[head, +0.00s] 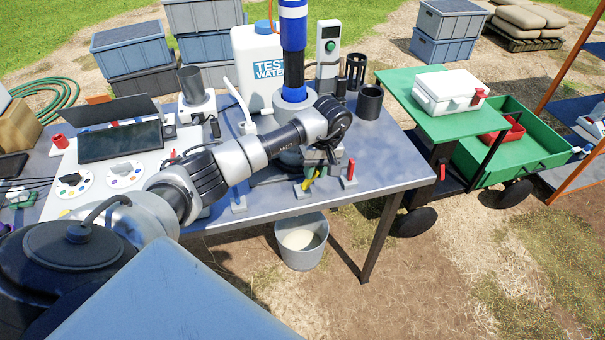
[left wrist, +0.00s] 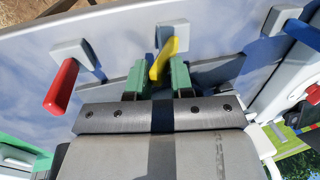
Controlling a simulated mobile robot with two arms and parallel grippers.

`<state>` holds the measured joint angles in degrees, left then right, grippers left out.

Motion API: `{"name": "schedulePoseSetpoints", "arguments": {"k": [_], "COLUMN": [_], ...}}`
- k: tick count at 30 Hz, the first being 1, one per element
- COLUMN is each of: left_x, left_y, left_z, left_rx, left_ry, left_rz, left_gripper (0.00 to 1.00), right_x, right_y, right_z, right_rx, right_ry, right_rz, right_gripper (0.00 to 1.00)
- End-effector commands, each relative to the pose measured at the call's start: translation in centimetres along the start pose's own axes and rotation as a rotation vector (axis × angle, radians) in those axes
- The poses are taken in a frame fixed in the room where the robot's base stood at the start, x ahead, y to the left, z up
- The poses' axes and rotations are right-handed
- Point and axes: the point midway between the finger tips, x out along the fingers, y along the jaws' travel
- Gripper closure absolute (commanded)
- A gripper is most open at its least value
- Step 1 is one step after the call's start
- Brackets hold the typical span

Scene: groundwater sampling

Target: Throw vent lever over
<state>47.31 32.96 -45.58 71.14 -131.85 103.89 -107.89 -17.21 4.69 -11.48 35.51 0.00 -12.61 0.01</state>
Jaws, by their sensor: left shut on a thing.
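A yellow lever (left wrist: 162,60) on a grey base stands near the front edge of the metal table. My left gripper (left wrist: 158,80) has its green fingers on either side of the yellow handle and is shut on it. In the head view, my left gripper (head: 317,171) reaches down to the table, with the yellow lever (head: 307,184) at its fingertips. A red lever (left wrist: 61,86) stands to one side and a blue lever (left wrist: 303,32) to the other. The red lever (head: 351,169) also shows in the head view. No label tells which is the vent lever. My right gripper is out of view.
The table (head: 400,160) also holds a blue-banded column (head: 293,45), a white test-water container (head: 257,60) and a black cup (head: 369,101). A bucket (head: 302,240) stands below the front edge. A green cart (head: 440,110) stands to the right.

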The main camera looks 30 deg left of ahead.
Motion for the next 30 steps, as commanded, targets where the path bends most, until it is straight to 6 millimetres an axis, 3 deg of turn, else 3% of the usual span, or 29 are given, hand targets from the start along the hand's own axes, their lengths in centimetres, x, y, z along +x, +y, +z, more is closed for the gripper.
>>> {"name": "schedulePoseSetpoints", "arguments": {"k": [8, 21, 30], "left_x": [0.2, 2.2, 2.2], "left_y": [0.2, 2.9, 3.0], "left_z": [0.1, 0.2, 0.3], "left_rx": [0.002, 0.004, 0.005], "left_ry": [-0.002, -0.003, -0.005], "left_rz": [-0.004, -0.182, -0.2], "left_gripper": [0.93, 0.86, 0.86], "right_x": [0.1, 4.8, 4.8], "right_y": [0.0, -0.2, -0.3], "right_z": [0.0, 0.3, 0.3], "right_rx": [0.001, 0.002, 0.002], "right_ry": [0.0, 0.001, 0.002], "right_rz": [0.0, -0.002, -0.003], "right_gripper": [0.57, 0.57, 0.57]}}
